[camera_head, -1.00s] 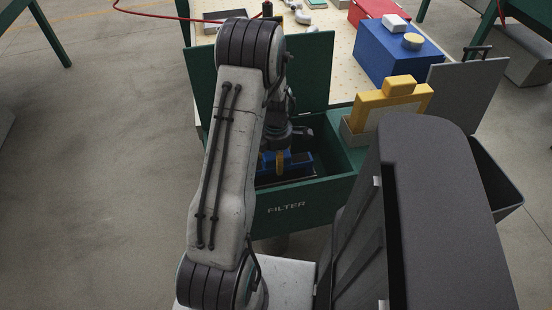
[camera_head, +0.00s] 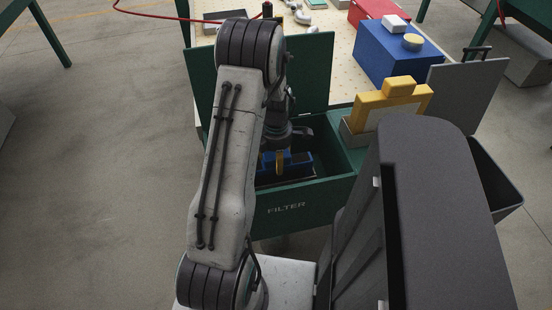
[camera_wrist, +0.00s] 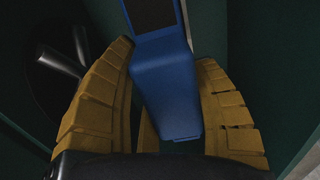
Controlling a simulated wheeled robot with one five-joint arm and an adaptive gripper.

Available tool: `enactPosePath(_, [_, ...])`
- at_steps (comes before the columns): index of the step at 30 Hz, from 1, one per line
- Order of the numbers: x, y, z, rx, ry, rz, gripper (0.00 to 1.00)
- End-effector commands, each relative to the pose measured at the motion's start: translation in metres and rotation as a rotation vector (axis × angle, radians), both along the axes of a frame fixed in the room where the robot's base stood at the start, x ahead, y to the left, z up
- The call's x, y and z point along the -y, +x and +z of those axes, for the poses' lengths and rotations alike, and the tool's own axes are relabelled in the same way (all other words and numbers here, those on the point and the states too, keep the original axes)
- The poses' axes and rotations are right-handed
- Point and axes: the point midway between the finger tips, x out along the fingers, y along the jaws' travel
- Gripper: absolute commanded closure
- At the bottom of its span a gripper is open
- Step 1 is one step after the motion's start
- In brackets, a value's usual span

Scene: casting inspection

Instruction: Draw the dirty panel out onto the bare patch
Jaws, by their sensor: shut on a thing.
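The dirty panel has a blue frame with a dark face; it shows in the head view (camera_head: 298,157) inside the green filter box (camera_head: 300,203). In the wrist view the blue handle part of the panel (camera_wrist: 165,95) stands between the yellow fingers of my gripper (camera_wrist: 168,115). My gripper (camera_head: 282,161) is shut on it, down inside the open box. The lower part of the panel is hidden. I cannot make out the bare patch for certain.
A yellow-framed panel with a pale face (camera_head: 375,110) stands on the right of the box. A dark bin (camera_head: 497,180) is further right. A blue case (camera_head: 400,52) and a red case (camera_head: 372,10) sit on the bench behind. The raised green lid (camera_head: 312,72) stands behind my arm.

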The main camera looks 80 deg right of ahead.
Motion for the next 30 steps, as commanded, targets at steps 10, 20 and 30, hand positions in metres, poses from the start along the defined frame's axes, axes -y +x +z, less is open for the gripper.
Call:
enactPosePath(10, [0.001, 0.0, 0.015, 0.0, -0.002, 0.0, 0.81])
enactPosePath(20, [0.001, 0.0, 0.026, 0.0, -0.002, 0.0, 0.81])
enactPosePath(30, [0.001, 0.0, 0.038, -0.001, -0.001, 0.0, 0.81])
